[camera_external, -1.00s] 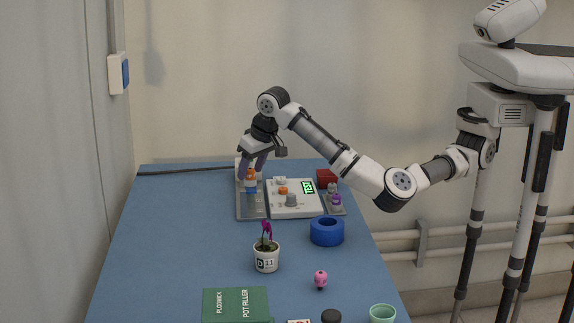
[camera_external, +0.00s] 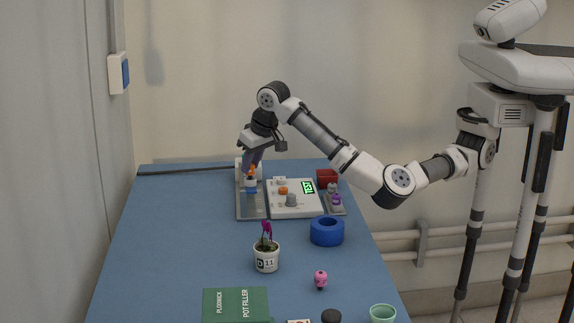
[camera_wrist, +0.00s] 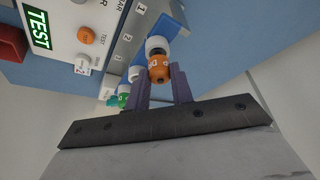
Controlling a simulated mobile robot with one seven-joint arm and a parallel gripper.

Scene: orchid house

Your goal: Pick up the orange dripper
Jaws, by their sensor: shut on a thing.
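A white panel with a green TEST display (camera_external: 308,187) is right of the dripper. A teal-green piece (camera_wrist: 122,98) is close to my fingers. A red box (camera_external: 327,177), blue ring (camera_external: 327,231) and potted orchid (camera_external: 266,257) stand nearby.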

